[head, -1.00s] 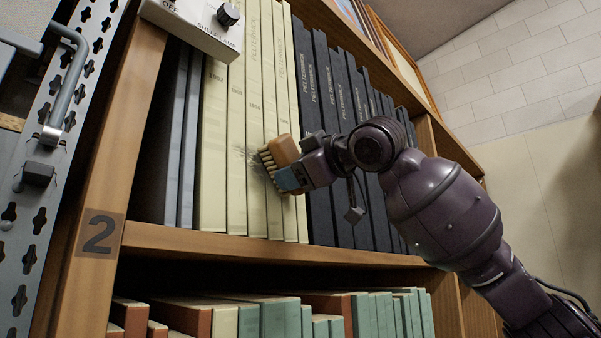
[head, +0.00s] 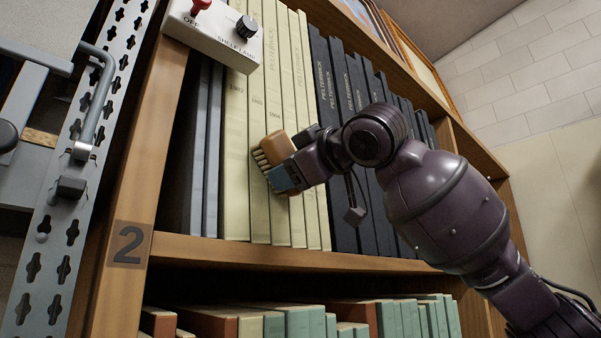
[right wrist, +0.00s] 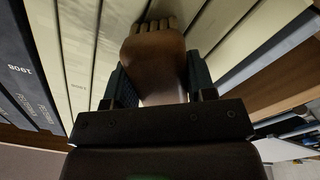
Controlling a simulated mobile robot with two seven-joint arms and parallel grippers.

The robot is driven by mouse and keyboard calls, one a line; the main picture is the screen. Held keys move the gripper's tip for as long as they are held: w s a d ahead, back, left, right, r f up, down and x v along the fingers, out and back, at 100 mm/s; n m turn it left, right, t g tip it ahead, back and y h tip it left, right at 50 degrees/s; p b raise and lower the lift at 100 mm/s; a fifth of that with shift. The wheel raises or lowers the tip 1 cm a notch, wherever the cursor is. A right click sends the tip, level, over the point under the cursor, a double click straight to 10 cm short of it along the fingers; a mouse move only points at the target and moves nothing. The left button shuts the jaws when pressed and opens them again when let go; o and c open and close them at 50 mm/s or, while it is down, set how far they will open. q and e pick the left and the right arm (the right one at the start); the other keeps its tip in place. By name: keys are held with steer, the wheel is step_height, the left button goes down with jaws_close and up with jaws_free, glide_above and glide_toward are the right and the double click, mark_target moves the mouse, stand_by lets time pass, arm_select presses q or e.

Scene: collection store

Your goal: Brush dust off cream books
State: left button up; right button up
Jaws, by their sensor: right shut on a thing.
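The cream books (head: 285,70) stand upright in a row on the shelf, with titles and years on their spines. My right gripper (head: 288,172) is shut on a wooden brush (head: 278,147) in front of them. The brush's pale bristles (head: 261,158) point left and appear to be at the spines; exact contact is hard to tell. In the right wrist view the brush (right wrist: 152,60) sits between the two fingers, its bristles toward the cream spines (right wrist: 85,45). No dark dust smudge shows around the brush now; the spines behind it are hidden. My left gripper is out of view.
Grey books (head: 200,150) stand left of the cream ones, dark blue books (head: 335,110) right. A shelf lamp switch box (head: 213,35) with a red lever overhangs the top left. The shelf board (head: 290,257) runs below. A perforated metal upright (head: 75,190) stands left.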

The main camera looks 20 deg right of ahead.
mark_target(267, 163)
steer(key=shift+s+a, duration=0.2)
steer(key=shift+a, duration=0.45)
steer(key=shift+s+a, duration=0.25)
steer(key=shift+a, duration=0.35)
steer(key=shift+s+a, duration=0.2)
steer(key=shift+a, duration=0.45)
steer(key=shift+r, duration=0.3)
steer(key=w+d, duration=0.2)
steer(key=d, duration=0.4)
steer(key=w+d, duration=0.2)
steer(key=d, duration=0.5)
steer(key=shift+w+d, duration=0.15)
steer(key=shift+w, duration=0.25)
steer(key=shift+d, duration=0.1)
